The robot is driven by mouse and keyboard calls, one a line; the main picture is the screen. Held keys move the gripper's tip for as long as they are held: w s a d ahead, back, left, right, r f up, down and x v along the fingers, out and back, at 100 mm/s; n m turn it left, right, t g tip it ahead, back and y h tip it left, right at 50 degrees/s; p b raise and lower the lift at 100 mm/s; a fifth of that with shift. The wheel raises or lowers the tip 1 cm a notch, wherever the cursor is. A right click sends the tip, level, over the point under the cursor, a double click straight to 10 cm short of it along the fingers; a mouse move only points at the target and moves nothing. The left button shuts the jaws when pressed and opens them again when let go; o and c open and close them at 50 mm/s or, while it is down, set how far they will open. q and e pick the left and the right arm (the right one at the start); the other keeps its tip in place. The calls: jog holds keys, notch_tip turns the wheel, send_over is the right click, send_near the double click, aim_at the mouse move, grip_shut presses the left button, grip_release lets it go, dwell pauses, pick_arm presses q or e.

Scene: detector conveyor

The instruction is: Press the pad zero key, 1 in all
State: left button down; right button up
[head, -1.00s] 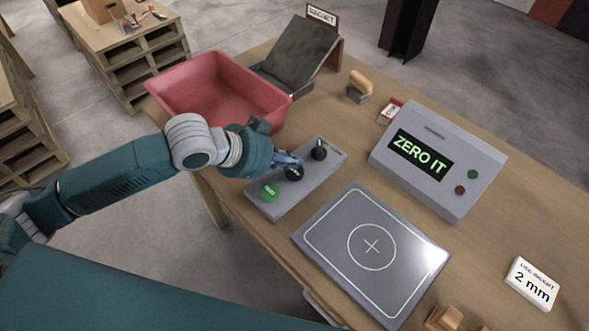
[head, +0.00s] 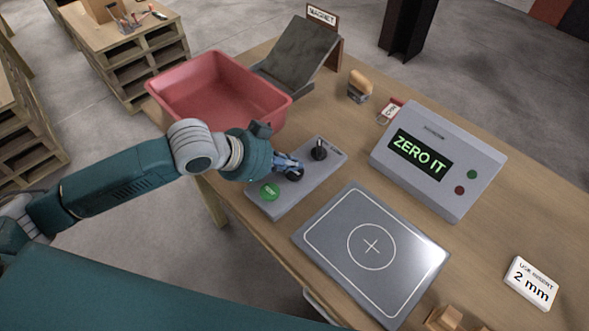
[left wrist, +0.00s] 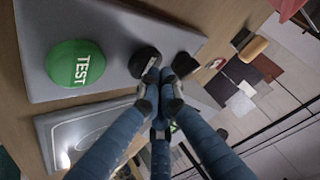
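A grey control strip (head: 271,207) on the table carries a green TEST button (head: 270,191), a black round key (head: 294,175) in the middle and a black knob (head: 319,150) at its far end. My left gripper (head: 298,168) is over the middle key, its blue fingers drawn together and empty. In the left wrist view the fingertips (left wrist: 161,82) overlap the edge of the black key (left wrist: 145,60); I cannot tell whether they touch it. The TEST button (left wrist: 75,63) is clear of them. The console display (head: 420,154) reads "ZERO IT". My right gripper is out of view.
The grey pad (head: 325,222) with a crosshair lies right of the strip. A red bin (head: 270,108), a dark sloped tray (head: 301,50) and a wooden-handled stamp-like tool (head: 359,86) stand behind. A "2 mm" card (head: 531,284) lies at right.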

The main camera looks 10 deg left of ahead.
aim_at(291, 173)
pick_arm(q)
jog(key=shift+f, duration=0.4)
dwell(0.3)
jog(key=shift+r, duration=0.15)
jog(key=shift+r+p, duration=0.7)
jog(key=shift+p, duration=0.35)
jog(key=shift+r, duration=0.1)
notch_tip(291, 173, up, 5)
jog(key=p, duration=0.5)
jog(key=shift+p, duration=0.4)
